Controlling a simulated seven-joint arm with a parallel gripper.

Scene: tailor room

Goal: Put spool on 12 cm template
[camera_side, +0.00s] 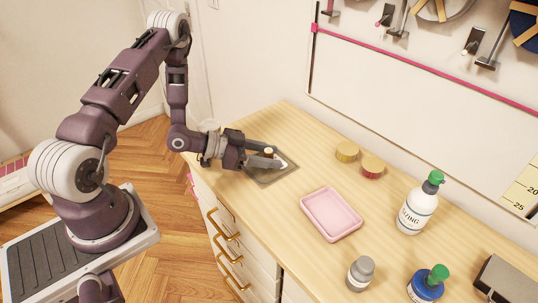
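My gripper (277,156) is low over a dark grey square plate (286,174) at the left end of the wooden table. The plate looks like the template, but I can read no marking on it. A small object with a tan top and a pale lower part, perhaps the spool (268,152), shows between my two fingers. The fingers are apart around it; I cannot tell whether they press on it. The near finger hides its lower part, so its contact with the plate is unclear. A white patch (282,163) shows beside the fingertips.
A yellow round item (346,151) and a red one (372,167) sit near the wall. A pink tray (331,214) lies mid-table. Bare table separates the plate and tray.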

